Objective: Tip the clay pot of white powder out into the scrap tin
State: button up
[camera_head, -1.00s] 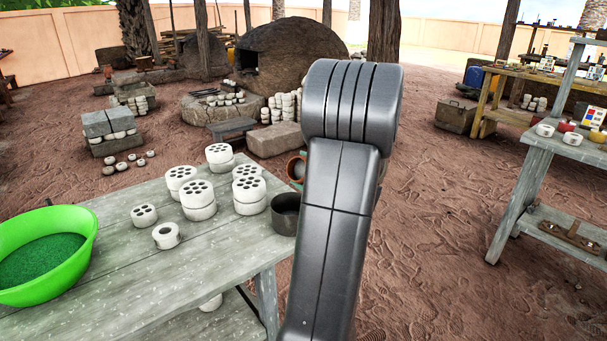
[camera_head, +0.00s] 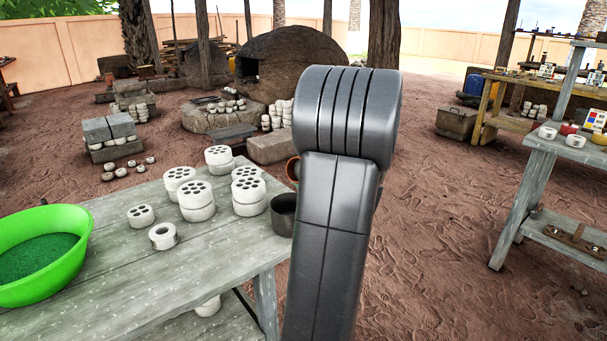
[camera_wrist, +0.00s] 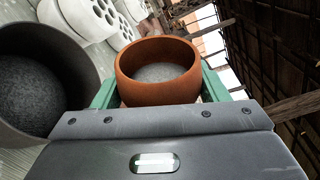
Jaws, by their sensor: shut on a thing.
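The orange-brown clay pot (camera_wrist: 155,80) is between the green fingers of my gripper (camera_wrist: 158,88), which is shut on it. Pale grey-white powder (camera_wrist: 158,72) shows inside the pot. The wrist view is rolled, and the pot looks tilted sideways. The dark scrap tin (camera_head: 283,219) stands at the right end of the table, left of my arm. In the wrist view the tin (camera_wrist: 88,68) is left of the pot and apart from it in the picture; its floor looks dark grey and grainy. In the head view my arm hides the gripper and most of the pot (camera_head: 292,169).
White holed discs (camera_head: 196,196) stand singly and stacked on the grey table (camera_head: 190,270), close to the tin. A green basin (camera_head: 75,265) stands at the table's left. Another workbench (camera_head: 525,195) stands at the right, with open earth ground between.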

jog(key=shift+s+a+f+n+t+b, duration=0.15)
jog(key=shift+n+b, duration=0.8)
jog(key=shift+b, duration=1.55)
jog(key=shift+s+a+n+t+b, duration=0.2)
jog(key=shift+n+b, duration=0.75)
jog(key=shift+b, duration=1.5)
jog(key=shift+d+r, duration=0.1)
jog(key=shift+r, duration=0.1)
